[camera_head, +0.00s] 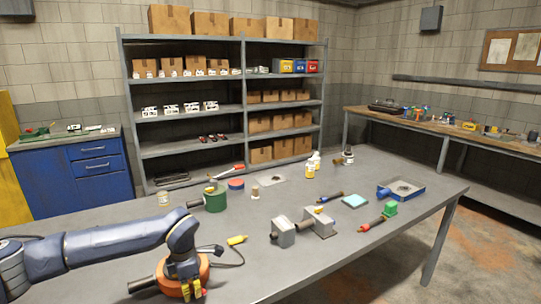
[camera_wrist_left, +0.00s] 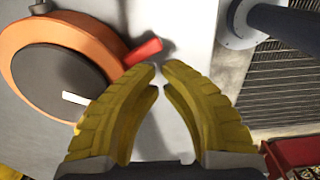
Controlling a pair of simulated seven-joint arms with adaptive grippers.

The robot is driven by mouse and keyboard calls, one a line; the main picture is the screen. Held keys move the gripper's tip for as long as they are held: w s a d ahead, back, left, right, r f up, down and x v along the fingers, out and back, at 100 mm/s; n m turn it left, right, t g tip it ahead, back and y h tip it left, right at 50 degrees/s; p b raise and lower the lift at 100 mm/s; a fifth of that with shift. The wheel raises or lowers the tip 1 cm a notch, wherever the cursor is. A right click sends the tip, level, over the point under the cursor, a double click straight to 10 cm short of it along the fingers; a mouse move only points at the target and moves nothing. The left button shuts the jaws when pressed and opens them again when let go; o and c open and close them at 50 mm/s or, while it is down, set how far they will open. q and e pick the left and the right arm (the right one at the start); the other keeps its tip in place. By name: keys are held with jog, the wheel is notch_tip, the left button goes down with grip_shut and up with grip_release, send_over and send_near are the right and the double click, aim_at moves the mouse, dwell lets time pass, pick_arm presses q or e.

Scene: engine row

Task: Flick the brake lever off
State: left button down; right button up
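An orange round housing (camera_head: 203,268) with a dark face sits at the near edge of the table in the head view. It fills the upper left of the left wrist view (camera_wrist_left: 95,32). A short red lever (camera_wrist_left: 143,52) sticks out from its right side; I take this for the brake lever. My left gripper (camera_head: 192,291) is over the housing. Its yellow fingers (camera_wrist_left: 160,68) have their tips almost together, with a thin gap and nothing held. The tips show just below the lever; I cannot tell whether they touch it. My right gripper is not in view.
A yellow piece (camera_head: 237,240) and a dark cable lie just behind the housing. A green drum (camera_head: 215,201), grey blocks (camera_head: 283,233), a blue tray (camera_head: 401,190) and bottles (camera_head: 310,171) stand farther back. The table's right front is clear.

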pick_arm(q)
jog(key=shift+r, duration=0.15)
notch_tip(320, 180, up, 7)
jog(key=shift+w+d, duration=0.25)
jog(key=shift+w, duration=0.1)
dwell(0.3)
